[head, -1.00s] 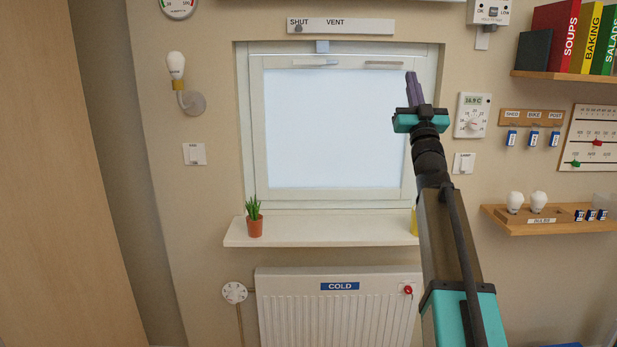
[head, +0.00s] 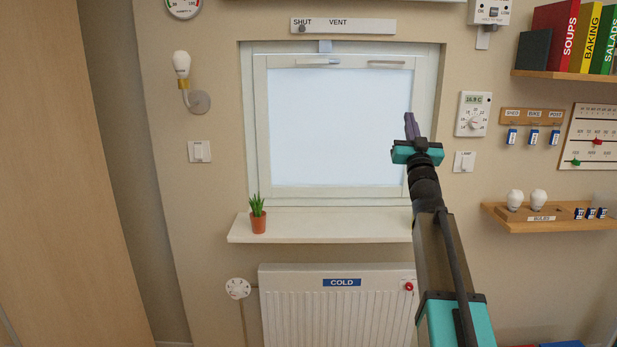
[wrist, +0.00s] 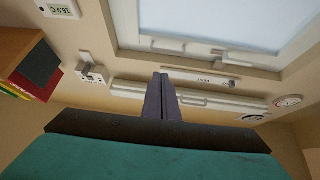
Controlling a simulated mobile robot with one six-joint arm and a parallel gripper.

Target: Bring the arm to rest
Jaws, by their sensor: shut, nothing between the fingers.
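My gripper (head: 411,126) stands in front of the right side of the window (head: 335,125), its fingers pointing up. The fingers are dark purple on a teal and black body. They are shut together with nothing between them. In the wrist view my gripper (wrist: 161,98) also shows with its two fingers side by side and touching. The fingers appear against the wall and the SHUT/VENT strip (wrist: 205,80). My arm rises from the lower right of the head view and hides part of the sill and radiator.
A potted plant (head: 258,215) stands on the left of the sill (head: 320,229). A radiator (head: 330,305) is below. To the right are a thermostat (head: 472,113), a key rack (head: 531,116), a bulb shelf (head: 550,226) and a book shelf (head: 560,75). A wall lamp (head: 183,68) is left.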

